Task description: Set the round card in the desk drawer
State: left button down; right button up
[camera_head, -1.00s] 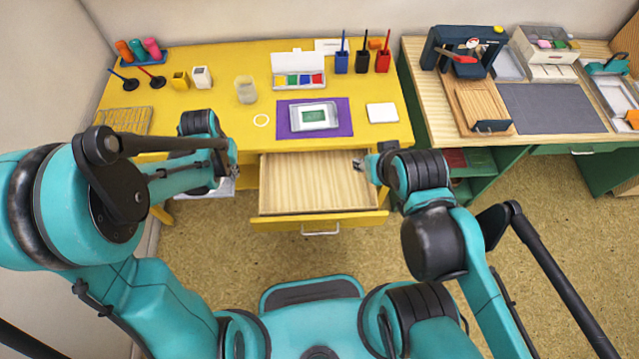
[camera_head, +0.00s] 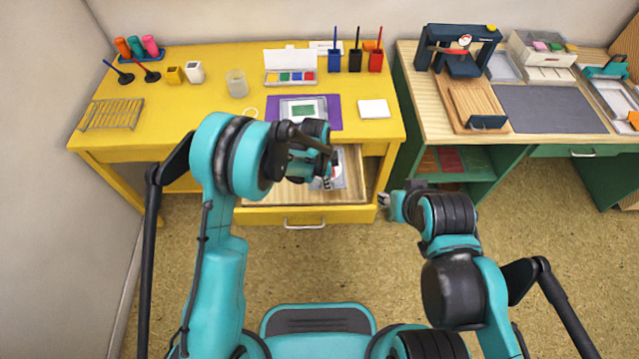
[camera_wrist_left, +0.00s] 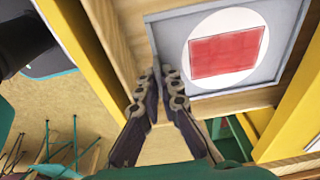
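The round card (camera_wrist_left: 228,50) is white with a red rectangle and lies in a square grey tray (camera_wrist_left: 178,50) in the left wrist view. In the head view the tray (camera_head: 342,168) shows partly behind my left arm, at the right part of the open wooden desk drawer (camera_head: 290,194). My left gripper (camera_wrist_left: 165,80) has its fingers close together on either side of the tray's rim. In the head view the left gripper (camera_head: 327,183) is over the drawer. I cannot tell whether the tray rests on the drawer floor. My right gripper (camera_head: 383,200) is right of the drawer; its fingers are too small to read.
On the yellow desk (camera_head: 200,115), a framed green print (camera_head: 303,110) lies on a purple mat (camera_head: 333,117). A white pad (camera_head: 374,109), a paint box (camera_head: 290,77) and cups stand nearby. A green bench (camera_head: 405,155) adjoins on the right.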

aim_at(320, 179)
pick_arm(q)
jog(key=w+f, duration=0.1)
jog(key=w+a+f, duration=0.1)
jog(key=w, duration=0.1)
jog(key=w+b, duration=0.1)
jog(key=shift+w+a+f, duration=0.15)
jog(key=shift+a+f, duration=0.15)
jog(key=shift+f, duration=0.1)
jog(key=shift+f+b, duration=1)
jog(key=shift+f, duration=0.9)
jog(key=shift+f, duration=0.2)
jog(key=c, duration=1.7)
grip_release()
